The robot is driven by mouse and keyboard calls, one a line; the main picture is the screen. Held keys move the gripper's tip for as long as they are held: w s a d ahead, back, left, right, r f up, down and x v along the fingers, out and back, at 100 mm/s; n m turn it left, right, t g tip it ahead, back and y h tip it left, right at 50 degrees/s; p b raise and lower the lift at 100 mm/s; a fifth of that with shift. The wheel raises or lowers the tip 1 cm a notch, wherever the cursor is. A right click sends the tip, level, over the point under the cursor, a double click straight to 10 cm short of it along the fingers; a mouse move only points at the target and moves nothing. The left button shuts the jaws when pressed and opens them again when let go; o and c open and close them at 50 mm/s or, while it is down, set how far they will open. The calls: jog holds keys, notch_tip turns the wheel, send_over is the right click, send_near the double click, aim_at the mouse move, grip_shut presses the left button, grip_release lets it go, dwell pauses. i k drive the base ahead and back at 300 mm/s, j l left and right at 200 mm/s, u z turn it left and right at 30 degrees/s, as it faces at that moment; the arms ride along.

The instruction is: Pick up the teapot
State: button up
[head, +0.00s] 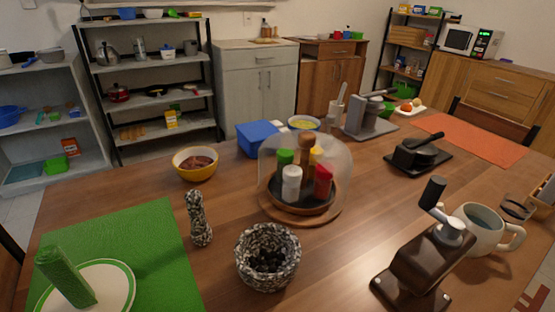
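A silver kettle-like pot (107,55) with a dark handle stands on an upper shelf of the black-framed rack (152,69) at the back left. A small red pot (118,93) with a dark lid or handle stands on a lower shelf of the same rack. Either could be the teapot; both are too small to tell for sure. No teapot shows on the table. My gripper is not in view.
The wooden table (350,215) fills the foreground, between me and the rack. It bears a clear-domed spice tray (330,219), a speckled bowl (267,256), a speckled mill (199,219), a dark hand grinder (420,265) and a white mug (480,232).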

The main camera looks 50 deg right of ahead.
aim_at(488, 227)
jog(key=z, duration=2.7)
